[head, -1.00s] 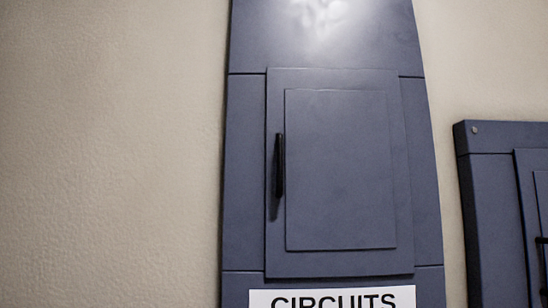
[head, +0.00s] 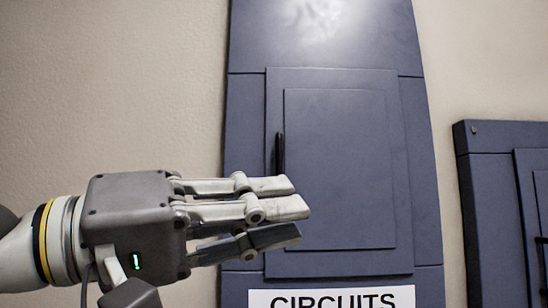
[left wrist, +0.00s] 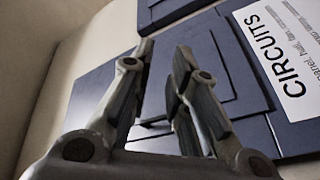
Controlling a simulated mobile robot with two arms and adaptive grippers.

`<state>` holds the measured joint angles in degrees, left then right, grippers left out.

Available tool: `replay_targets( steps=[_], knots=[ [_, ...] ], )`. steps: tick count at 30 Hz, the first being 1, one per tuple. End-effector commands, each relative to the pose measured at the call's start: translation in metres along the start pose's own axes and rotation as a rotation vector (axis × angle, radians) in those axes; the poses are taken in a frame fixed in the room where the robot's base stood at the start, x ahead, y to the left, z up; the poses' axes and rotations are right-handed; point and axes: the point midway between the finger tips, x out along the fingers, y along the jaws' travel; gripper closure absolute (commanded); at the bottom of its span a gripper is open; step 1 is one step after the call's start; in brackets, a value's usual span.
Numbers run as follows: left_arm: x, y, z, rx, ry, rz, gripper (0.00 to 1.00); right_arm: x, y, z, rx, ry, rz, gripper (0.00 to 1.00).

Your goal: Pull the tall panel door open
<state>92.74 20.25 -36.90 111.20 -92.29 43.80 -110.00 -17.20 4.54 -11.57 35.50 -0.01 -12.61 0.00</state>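The tall panel door (head: 345,150) is a dark blue-grey raised rectangle on the tall wall cabinet, and it looks shut. Its slim black upright handle (head: 280,150) is on its left side; my fingers hide the handle's lower part. My left gripper (head: 292,212) points right, with its fingertips over the lower left of the door. In the left wrist view the fingers (left wrist: 163,55) stand apart with a gap between them, in front of the panel (left wrist: 240,90). I see no grip on the handle, and cannot tell whether a finger touches it. My right gripper is out of view.
A white "CIRCUITS" label (head: 335,299) is below the door; it also shows in the left wrist view (left wrist: 285,55). A second blue-grey panel (head: 490,210) with a dark handle hangs at the right. The beige wall (head: 110,90) at left is bare.

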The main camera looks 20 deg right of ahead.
Motion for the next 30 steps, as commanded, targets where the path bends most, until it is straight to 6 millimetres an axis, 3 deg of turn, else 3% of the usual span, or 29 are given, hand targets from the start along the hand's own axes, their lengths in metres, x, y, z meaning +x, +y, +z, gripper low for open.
replay_targets(
  steps=[1,6,12,19,30],
  knots=[
    [0.001,0.005,-0.007,0.15,0.015,-0.087,0.83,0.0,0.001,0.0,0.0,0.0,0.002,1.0],
    [-0.009,0.014,-0.039,0.553,0.072,-0.361,0.83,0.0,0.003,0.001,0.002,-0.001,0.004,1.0],
    [-0.028,0.029,-0.067,0.805,0.119,-0.564,0.83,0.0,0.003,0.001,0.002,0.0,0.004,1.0],
    [-0.024,0.03,-0.08,0.861,0.131,-0.619,0.83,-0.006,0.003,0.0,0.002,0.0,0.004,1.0],
    [0.032,0.001,-0.103,0.856,0.128,-0.614,0.83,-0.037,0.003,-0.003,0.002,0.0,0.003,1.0]
  ],
)
